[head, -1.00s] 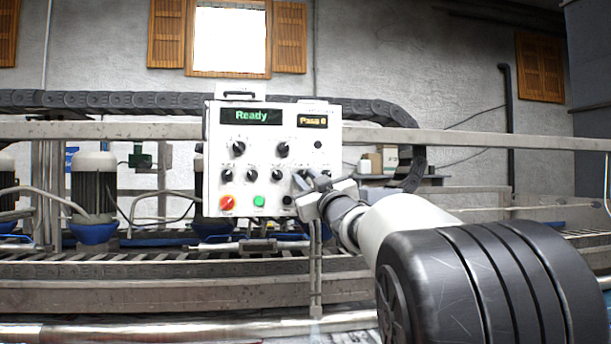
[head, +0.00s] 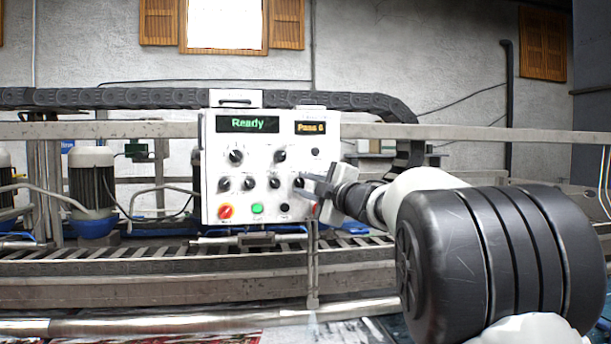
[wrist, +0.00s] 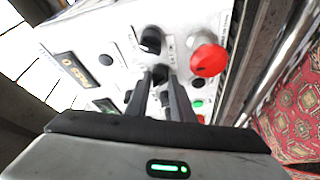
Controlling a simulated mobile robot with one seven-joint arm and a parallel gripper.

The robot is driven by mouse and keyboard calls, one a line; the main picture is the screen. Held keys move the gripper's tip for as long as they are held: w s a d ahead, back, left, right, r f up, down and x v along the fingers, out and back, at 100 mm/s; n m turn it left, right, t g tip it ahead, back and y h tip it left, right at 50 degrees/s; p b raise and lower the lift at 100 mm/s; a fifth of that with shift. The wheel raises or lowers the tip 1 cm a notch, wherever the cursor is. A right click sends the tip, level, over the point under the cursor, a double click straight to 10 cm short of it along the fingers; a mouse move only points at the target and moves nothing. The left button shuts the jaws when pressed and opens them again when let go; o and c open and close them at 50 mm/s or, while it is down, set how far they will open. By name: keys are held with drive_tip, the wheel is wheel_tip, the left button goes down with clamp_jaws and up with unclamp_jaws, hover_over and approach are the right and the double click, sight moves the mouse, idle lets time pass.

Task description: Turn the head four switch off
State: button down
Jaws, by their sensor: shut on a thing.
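The white control panel (head: 268,133) stands ahead, with a lower row of black rotary switches. The fourth switch from the left (head: 299,181) is at my fingertips, partly covered in the head view. In the wrist view this black switch (wrist: 160,72) sits between the two fingers. My gripper (head: 306,182) reaches in from the right; in the wrist view its fingers (wrist: 161,82) are shut on the switch. The switch's pointer direction is hidden.
A black switch (wrist: 150,40) and a big red button (wrist: 208,60) are close beside my fingers. The green display (head: 248,124) reads "Ready". A green button (head: 257,208) and red switch (head: 225,212) sit lower left. A roller conveyor runs behind the panel.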

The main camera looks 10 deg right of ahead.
drive_tip(key=shift+n+g+p, duration=0.3)
drive_tip(key=shift+n+p, duration=0.3)
drive_tip(key=shift+n, duration=0.1)
drive_tip(key=c, duration=1.5)
unclamp_jaws()
drive_tip(key=shift+c, duration=0.2)
drive_tip(key=b+v, duration=0.1)
drive_tip(key=v, duration=1.6)
drive_tip(key=shift+s+b, duration=0.2)
drive_tip(key=shift+b, duration=0.2)
drive_tip(key=shift+d+r, duration=0.15)
